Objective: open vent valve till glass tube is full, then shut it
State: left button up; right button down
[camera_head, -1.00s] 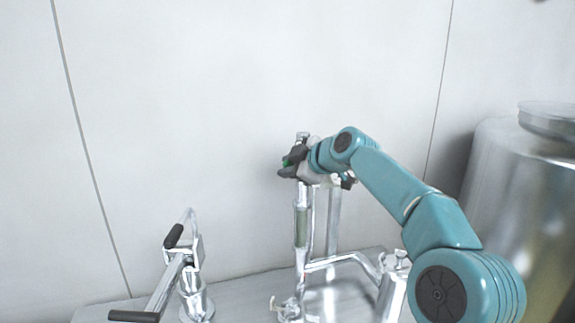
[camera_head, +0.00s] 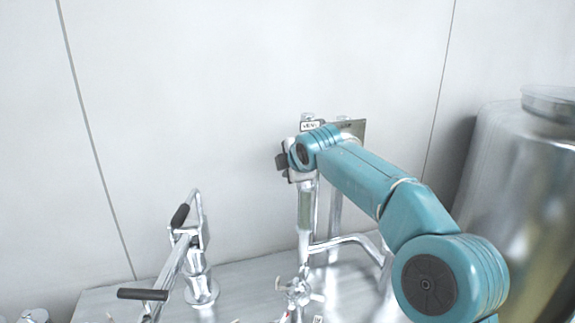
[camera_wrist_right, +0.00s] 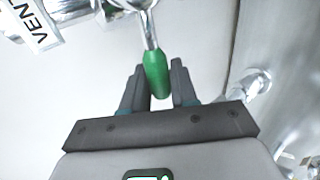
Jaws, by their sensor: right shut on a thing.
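The vent valve's green handle (camera_wrist_right: 156,75) shows in the right wrist view, on a thin metal stem. My right gripper (camera_wrist_right: 157,82) is shut on it, one dark finger on each side. A "VENT" label (camera_wrist_right: 38,30) is beside the stem; the label also shows in the head view (camera_head: 311,126). There, my right gripper (camera_head: 283,160) is at the top of the upright pipe, and the handle is hidden behind my wrist. The glass tube (camera_head: 305,212) stands upright below it; I cannot tell its fill level. My left gripper is not in view.
A lever with black grips (camera_head: 181,215) stands at the left on the metal bench (camera_head: 245,290). A small valve (camera_head: 299,291) is at the foot of the pipe. A large steel vessel (camera_head: 530,180) is at the right. The pale wall is bare behind.

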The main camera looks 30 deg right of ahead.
jog(key=shift+f, duration=0.25)
jog(key=c, duration=1)
grip_release()
jog(key=shift+r, duration=0.1)
jog(key=b+v, duration=0.3)
jog(key=v, duration=1.3)
jog(key=shift+s+a+r, duration=0.1)
jog(key=shift+s, duration=0.05)
